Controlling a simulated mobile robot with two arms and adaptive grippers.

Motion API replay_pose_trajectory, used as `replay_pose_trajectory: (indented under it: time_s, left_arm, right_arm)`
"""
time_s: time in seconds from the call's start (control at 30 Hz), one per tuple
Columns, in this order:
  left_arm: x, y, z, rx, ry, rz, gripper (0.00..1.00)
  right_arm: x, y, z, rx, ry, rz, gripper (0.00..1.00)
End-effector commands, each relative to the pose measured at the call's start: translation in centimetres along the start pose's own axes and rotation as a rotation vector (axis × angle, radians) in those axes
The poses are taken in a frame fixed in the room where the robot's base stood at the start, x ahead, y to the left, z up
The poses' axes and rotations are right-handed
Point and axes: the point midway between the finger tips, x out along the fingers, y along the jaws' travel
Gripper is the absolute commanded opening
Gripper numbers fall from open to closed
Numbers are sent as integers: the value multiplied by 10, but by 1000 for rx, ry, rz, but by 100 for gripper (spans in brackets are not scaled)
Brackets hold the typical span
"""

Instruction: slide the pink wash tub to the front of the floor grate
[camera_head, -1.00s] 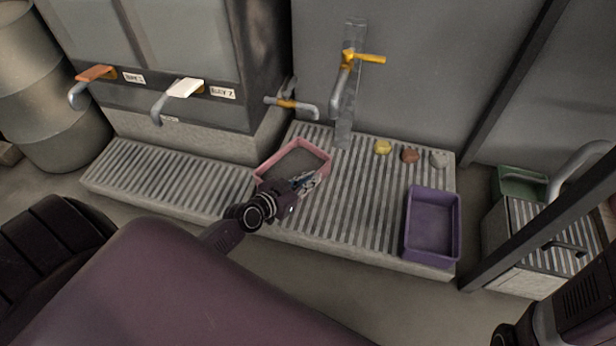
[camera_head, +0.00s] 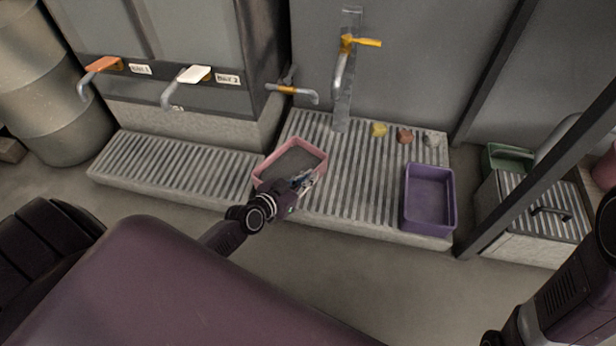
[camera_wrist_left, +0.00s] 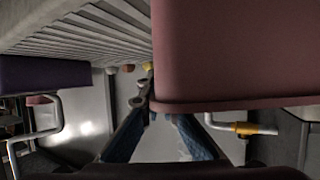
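The pink wash tub (camera_head: 318,170) sits on the floor grate (camera_head: 352,200), close to its front edge and left of the purple tub. My left gripper (camera_head: 303,182) is at the tub's near right rim. In the left wrist view the tub's pink wall (camera_wrist_left: 235,50) fills the upper right. There my left fingers (camera_wrist_left: 153,112) converge at the tub's rim corner and look shut on it, though the contact is partly hidden. Part of my right arm shows at the lower right of the head view; its fingers are out of view.
A purple tub (camera_head: 428,232) stands at the grate's right front. Yellow, brown and grey lumps (camera_head: 404,136) lie at the back right. A tap pipe (camera_head: 341,85) rises behind the pink tub. A dark post (camera_head: 540,175) stands right of the grate. The floor in front is clear.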

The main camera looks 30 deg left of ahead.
Motion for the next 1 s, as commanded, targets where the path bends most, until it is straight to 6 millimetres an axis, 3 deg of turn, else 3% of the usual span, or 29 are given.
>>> replay_pose_trajectory:
  time_s: [0.03,0.23,0.63,0.77,1.0]
  left_arm:
    - [0,0,0,-4,0,0,0]
    - [0,0,0,-2,0,0,24]
    - [-6,0,0,-1,0,0,25]
    - [-22,0,2,-1,-2,1,25]
    - [-69,0,2,1,-3,0,25]
  right_arm:
    - [0,0,0,0,0,0,33]
    - [1,0,0,-1,1,-2,33]
    - [3,0,-2,-3,8,-6,33]
    - [2,0,-2,-2,7,-4,33]
    - [2,0,-2,-1,6,-3,33]
